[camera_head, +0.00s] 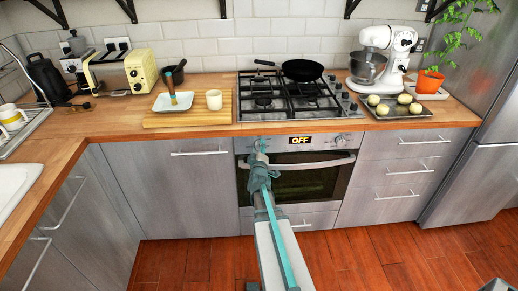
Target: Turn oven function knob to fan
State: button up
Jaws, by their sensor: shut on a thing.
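The oven (312,183) is set under the counter, with a control panel (276,143) along its top. A display (300,141) on the panel reads "OFF". A knob (341,139) shows at the right of the display. My gripper (261,146) is at the left part of the panel, shut on the left knob there. The gripper and arm hide most of that left knob, so its pointer cannot be read.
The oven door handle (313,163) runs just below the panel, close to my arm. Above are the gas hob (290,100) and a black pan (302,70). Drawers (402,168) stand right of the oven and a cabinet (182,193) left. The floor (370,250) in front is clear.

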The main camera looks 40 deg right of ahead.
jog(key=shift+m, duration=0.4)
jog(key=shift+c, duration=0.2)
jog(key=m+b, duration=0.3)
jog(key=m, duration=0.2)
jog(key=shift+y, duration=0.3)
jog(key=m+b, duration=0.3)
jog(key=m, duration=0.2)
jog(key=shift+s+f+b, duration=0.1)
jog(key=shift+b, duration=0.2)
jog(key=m+b, duration=0.4)
jog(key=m, duration=0.1)
jog(key=m+y+b, duration=0.1)
jog(key=m+b, duration=0.4)
jog(key=m, duration=0.1)
jog(key=shift+d+m+t+y, duration=0.2)
jog(key=shift+m+t+y, duration=0.1)
jog(key=shift+r, duration=0.2)
jog(key=o, duration=1.1)
jog(key=shift+o, duration=0.2)
